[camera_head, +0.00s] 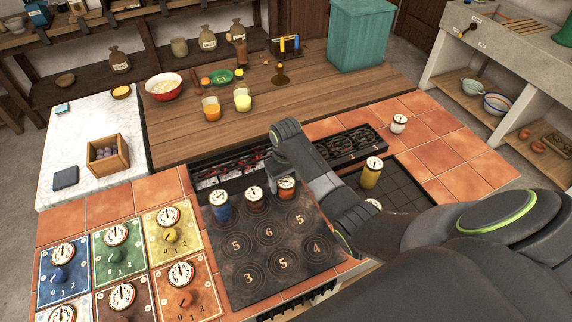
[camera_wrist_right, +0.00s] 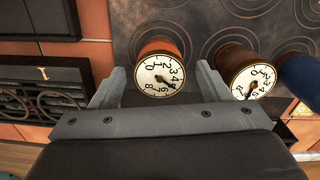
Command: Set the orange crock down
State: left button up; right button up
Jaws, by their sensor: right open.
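The orange crock (camera_head: 287,192) stands on the dark hotplate (camera_head: 270,245), in its far row at the right end. It has a white numbered dial on top. It also shows in the right wrist view (camera_wrist_right: 162,45), upright between the two fingers. My right gripper (camera_head: 281,178) is open around it, with a visible gap between each finger and the crock; the gripper also fills the lower part of the right wrist view (camera_wrist_right: 160,76). The arm partly hides the crock's far side in the head view. My left gripper is not in view.
A brown crock (camera_head: 255,203) and a blue crock (camera_head: 220,208) stand close to the left. A yellow crock (camera_head: 371,176) stands on a dark grid (camera_head: 408,186) to the right. Dial panels (camera_head: 116,254) lie front left. The hotplate's near rows are clear.

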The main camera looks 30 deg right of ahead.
aim_at(286, 181)
notch_tip(286, 181, up, 9)
jog(key=shift+r+b, duration=0.15)
jog(key=shift+b, duration=0.3)
dwell(0.3)
